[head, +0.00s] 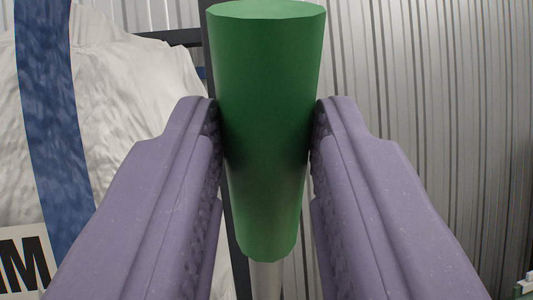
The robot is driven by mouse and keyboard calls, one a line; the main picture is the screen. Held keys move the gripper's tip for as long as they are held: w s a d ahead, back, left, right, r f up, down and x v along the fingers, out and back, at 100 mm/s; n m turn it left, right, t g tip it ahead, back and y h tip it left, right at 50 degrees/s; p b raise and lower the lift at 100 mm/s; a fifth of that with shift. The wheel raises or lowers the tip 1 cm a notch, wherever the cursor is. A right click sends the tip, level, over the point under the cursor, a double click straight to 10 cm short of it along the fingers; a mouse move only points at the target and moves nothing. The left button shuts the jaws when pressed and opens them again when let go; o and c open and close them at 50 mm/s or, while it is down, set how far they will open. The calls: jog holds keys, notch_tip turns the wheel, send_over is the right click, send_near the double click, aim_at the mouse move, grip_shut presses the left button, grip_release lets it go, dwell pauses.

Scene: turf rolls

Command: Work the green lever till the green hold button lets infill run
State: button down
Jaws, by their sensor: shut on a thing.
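The green lever (268,130) stands upright in the middle of the head view, with a tapered green grip on a thin metal rod (267,280). My gripper (267,135) has its two purple fingers on either side of the grip and is shut on it. The rod's lower end is out of view. I see no green hold button and no running infill in this view.
A white bulk bag (105,100) with a blue strap (50,110) fills the left side, with a label at lower left. A dark frame post stands behind the lever. A corrugated metal wall (430,90) is behind on the right. A small green and white thing shows at the lower right edge.

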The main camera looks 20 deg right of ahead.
jog(key=shift+s+a+f+h+b, duration=0.25)
jog(key=shift+s+f+b, duration=0.35)
jog(key=shift+b, duration=0.5)
jog(key=shift+w+d+f, duration=0.1)
jog(key=shift+f, duration=0.1)
jog(key=c, duration=0.8)
grip_release()
jog(key=shift+s, duration=0.2)
jog(key=v, duration=0.7)
jog(key=shift+f, duration=0.2)
jog(key=shift+s, duration=0.15)
